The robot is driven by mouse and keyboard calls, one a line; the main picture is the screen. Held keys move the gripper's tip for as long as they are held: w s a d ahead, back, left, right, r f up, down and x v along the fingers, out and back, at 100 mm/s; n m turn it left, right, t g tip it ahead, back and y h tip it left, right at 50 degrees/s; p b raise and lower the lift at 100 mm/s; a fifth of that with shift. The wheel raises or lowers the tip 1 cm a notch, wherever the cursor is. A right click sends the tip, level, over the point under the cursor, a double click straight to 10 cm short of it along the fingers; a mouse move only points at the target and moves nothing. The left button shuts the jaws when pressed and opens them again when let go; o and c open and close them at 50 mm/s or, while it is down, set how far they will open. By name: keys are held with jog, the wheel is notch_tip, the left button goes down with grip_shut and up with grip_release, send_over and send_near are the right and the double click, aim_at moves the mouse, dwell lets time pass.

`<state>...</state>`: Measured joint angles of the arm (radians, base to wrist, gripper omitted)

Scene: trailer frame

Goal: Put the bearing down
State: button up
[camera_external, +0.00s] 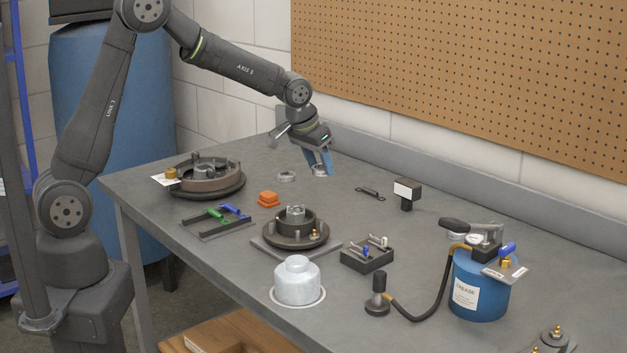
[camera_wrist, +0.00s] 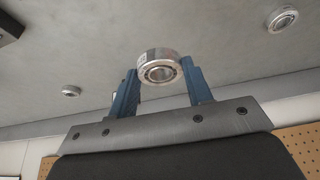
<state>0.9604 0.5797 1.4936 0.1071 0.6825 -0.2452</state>
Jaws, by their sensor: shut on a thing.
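The bearing (camera_wrist: 158,55) is a silvery ring with a dark inner race. In the wrist view it sits between the blue fingertips of my gripper (camera_wrist: 160,75), which is shut on it. In the outside view my gripper (camera_external: 319,168) points down at the back of the grey bench, with the bearing (camera_external: 320,173) low between its fingers. I cannot tell whether the bearing touches the bench top or hangs just above it. A second bearing-like ring (camera_external: 286,176) lies on the bench left of my gripper. The wrist view shows two other rings, one upper right (camera_wrist: 283,19) and one left (camera_wrist: 71,91).
A hub on a square plate (camera_external: 268,250), a drum assembly (camera_external: 209,189), an orange block (camera_external: 268,199) and a black tool (camera_external: 370,193) lie around on the bench (camera_external: 345,290). A blue grease can (camera_external: 490,290) stands at right. A low ledge and pegboard (camera_external: 470,70) close the back.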

send_over(315, 196)
jog(key=s+a, duration=0.1)
notch_tip(315, 196, down, 6)
jog(key=shift+f, duration=2.15)
jog(key=shift+f, duration=0.1)
jog(key=o, duration=1.1)
jog(key=shift+c, duration=0.2)
jog(key=v, duration=1.2)
